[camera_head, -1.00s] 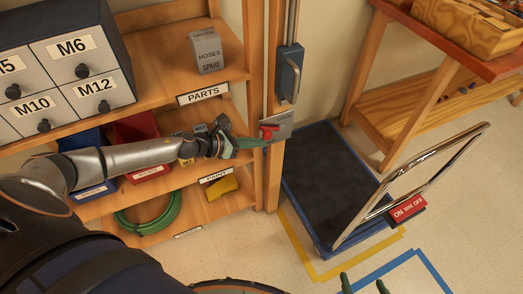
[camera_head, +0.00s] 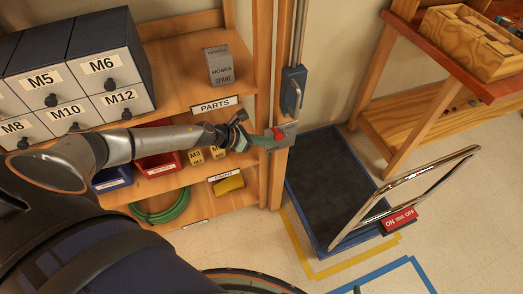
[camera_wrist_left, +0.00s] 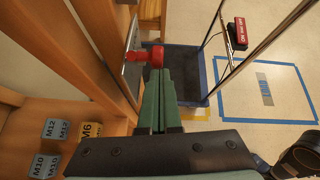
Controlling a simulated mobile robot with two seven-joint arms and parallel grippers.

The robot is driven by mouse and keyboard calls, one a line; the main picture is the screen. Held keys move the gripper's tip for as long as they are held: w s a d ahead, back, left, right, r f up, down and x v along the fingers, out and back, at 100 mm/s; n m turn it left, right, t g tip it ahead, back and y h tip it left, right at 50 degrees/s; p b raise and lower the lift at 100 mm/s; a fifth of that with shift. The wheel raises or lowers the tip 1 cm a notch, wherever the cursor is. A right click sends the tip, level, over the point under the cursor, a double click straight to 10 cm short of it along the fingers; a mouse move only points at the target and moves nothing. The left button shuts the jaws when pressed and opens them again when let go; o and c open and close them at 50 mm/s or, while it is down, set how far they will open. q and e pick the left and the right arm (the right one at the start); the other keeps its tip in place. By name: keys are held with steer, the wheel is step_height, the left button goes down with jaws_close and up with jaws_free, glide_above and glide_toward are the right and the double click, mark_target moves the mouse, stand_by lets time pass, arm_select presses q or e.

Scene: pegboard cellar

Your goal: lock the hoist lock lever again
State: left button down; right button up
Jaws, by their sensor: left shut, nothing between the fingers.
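The red hoist lock lever (camera_head: 279,134) sits on a grey lock plate (camera_head: 291,129) on the wooden post, below the blue hoist handle block. In the left wrist view the lever (camera_wrist_left: 156,57) shows just beyond my fingertips, beside the plate (camera_wrist_left: 133,70). My left gripper (camera_head: 268,141) is shut and empty, with its green fingers right at the lever. I cannot tell whether they touch it. The fingertips hide part of the lever in the head view. Of my right gripper, only a small dark tip (camera_head: 357,289) seems to show at the bottom edge.
The blue handle block (camera_head: 292,91) is on the rail above. A shelf (camera_head: 200,98) with drawers (camera_head: 80,65) and bins is at left. A blue-edged platform (camera_head: 325,180) with a chrome frame (camera_head: 440,172) and red switch box (camera_head: 400,220) stands right of the post.

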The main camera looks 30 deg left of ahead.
mark_target(278, 137)
arm_select(q)
steer(key=shift+w+d+r+p, duration=0.3)
steer(key=shift+w+r+p, duration=0.05)
steer(key=shift+r+p, duration=0.25)
steer(key=shift+w+d+r+p, duration=0.3)
steer(key=shift+w+r+p, duration=0.05)
steer(key=shift+r+p, duration=0.2)
steer(key=shift+w+d+r+p, duration=0.45)
steer(key=shift+w+d+r, duration=0.15)
steer(key=shift+w, duration=0.2)
steer(key=shift+w+d+r+p, duration=0.35)
steer(key=shift+w+d, duration=0.35)
steer(key=shift+w, duration=0.15)
